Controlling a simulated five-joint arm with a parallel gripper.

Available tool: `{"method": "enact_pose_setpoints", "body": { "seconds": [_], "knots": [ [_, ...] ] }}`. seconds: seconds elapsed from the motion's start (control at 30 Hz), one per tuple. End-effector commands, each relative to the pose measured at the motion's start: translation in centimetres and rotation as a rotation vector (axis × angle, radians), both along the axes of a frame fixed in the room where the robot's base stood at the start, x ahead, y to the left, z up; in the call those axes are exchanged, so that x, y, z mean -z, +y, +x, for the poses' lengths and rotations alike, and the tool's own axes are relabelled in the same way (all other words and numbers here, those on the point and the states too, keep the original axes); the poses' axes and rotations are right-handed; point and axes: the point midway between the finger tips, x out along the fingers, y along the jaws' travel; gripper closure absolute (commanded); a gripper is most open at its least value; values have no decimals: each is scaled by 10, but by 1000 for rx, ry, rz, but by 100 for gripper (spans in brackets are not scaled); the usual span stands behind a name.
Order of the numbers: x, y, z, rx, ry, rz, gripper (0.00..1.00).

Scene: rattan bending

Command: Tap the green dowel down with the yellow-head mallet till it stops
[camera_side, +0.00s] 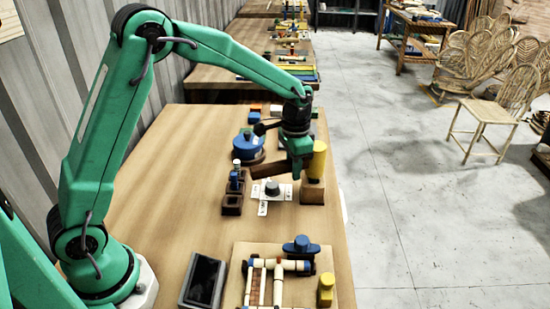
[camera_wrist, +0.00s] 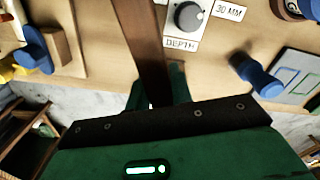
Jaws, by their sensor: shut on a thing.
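In the side view my gripper (camera_side: 297,163) is shut on the mallet's brown handle (camera_side: 266,170), which sticks out to the left, roughly level, above the table. The yellow head (camera_side: 319,158) shows as an upright cylinder just right of my gripper, directly over a brown wooden block (camera_side: 313,192); I cannot tell whether it touches anything there. In the wrist view the handle (camera_wrist: 151,50) runs up from between the green fingers (camera_wrist: 157,92), and the head is out of sight. I cannot make out the green dowel in either view.
A grey knob (camera_wrist: 188,17) marked DEPTH lies beside the handle. Small brown blocks (camera_side: 233,205) stand left of it. A blue round device (camera_side: 248,146) is behind. Nearer are a jointed frame on a board (camera_side: 243,268), a yellow-topped piece (camera_side: 326,290) and a dark tray (camera_side: 190,293).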

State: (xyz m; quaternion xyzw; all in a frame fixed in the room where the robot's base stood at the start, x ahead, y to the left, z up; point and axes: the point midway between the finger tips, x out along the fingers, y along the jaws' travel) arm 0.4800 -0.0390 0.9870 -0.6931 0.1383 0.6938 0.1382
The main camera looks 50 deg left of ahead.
Motion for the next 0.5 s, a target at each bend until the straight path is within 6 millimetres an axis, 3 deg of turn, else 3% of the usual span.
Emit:
{"method": "enact_pose_setpoints", "body": {
  "seconds": [0.27,0.5],
  "knots": [
    [-4,0,1,0,-4,-1,100],
    [-19,0,1,0,-6,0,100]
  ]
}}
